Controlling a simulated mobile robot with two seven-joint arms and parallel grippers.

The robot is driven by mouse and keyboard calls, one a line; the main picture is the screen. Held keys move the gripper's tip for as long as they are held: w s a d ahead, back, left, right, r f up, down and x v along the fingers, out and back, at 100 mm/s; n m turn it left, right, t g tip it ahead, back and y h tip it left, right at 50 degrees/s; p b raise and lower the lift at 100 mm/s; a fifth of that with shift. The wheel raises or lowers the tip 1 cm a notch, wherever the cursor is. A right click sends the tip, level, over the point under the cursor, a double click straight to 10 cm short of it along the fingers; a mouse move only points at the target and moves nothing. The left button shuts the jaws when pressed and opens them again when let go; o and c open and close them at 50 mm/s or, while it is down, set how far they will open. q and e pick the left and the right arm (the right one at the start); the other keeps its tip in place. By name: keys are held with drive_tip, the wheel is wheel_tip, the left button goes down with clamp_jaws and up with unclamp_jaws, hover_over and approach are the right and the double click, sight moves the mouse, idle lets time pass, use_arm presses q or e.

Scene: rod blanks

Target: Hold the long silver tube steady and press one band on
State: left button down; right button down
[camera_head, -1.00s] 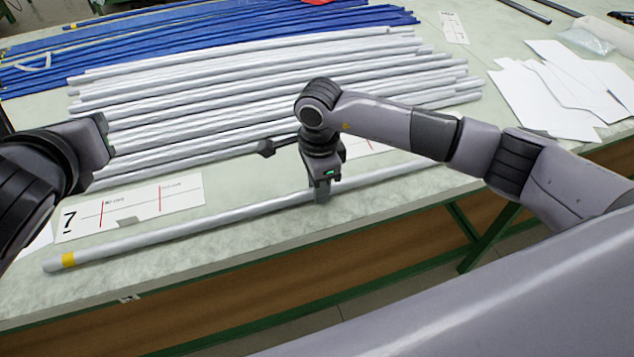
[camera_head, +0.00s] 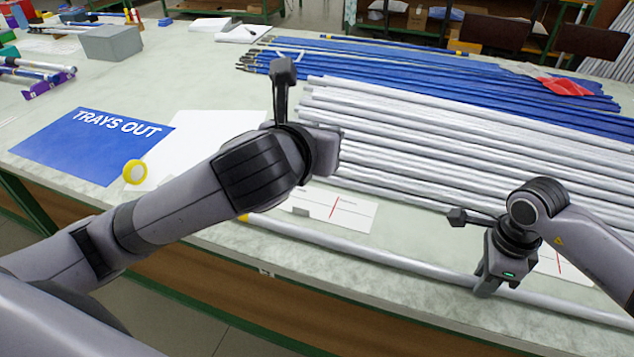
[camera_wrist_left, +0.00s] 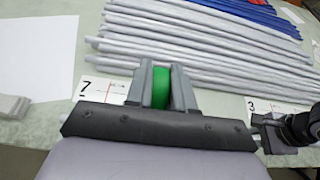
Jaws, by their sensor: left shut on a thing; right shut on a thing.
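The long silver tube (camera_head: 390,260) lies along the front of the table, with a yellow mark (camera_head: 245,218) near its left end, partly behind my left arm. My right gripper (camera_head: 487,287) is shut on the tube toward the right; its wrist also shows in the left wrist view (camera_wrist_left: 290,132). My left gripper (camera_head: 325,150) is above the table behind the tube's left part; its fingertips are hidden in the head view. In the left wrist view, its fingers (camera_wrist_left: 161,88) are shut on a green band (camera_wrist_left: 161,87).
Several silver tubes (camera_head: 400,140) and blue tubes (camera_head: 450,85) lie behind. A white card (camera_head: 350,212) with red lines lies behind the tube. A blue "TRAYS OUT" sheet (camera_head: 80,150), a yellow ring (camera_head: 135,172) and a grey box (camera_head: 110,42) are on the left.

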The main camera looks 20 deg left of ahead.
use_arm(q)
wheel_tip(320, 180, down, 16)
drive_tip(key=shift+s+f, duration=0.1)
drive_tip(key=shift+s, duration=0.05)
idle(0.7)
drive_tip(key=shift+f, duration=0.65)
idle(2.1)
wheel_tip(320, 180, up, 7)
idle(0.9)
idle(0.3)
use_arm(e)
drive_tip(key=c, duration=0.9)
unclamp_jaws()
drive_tip(key=shift+o, duration=0.2)
wheel_tip(320, 180, up, 12)
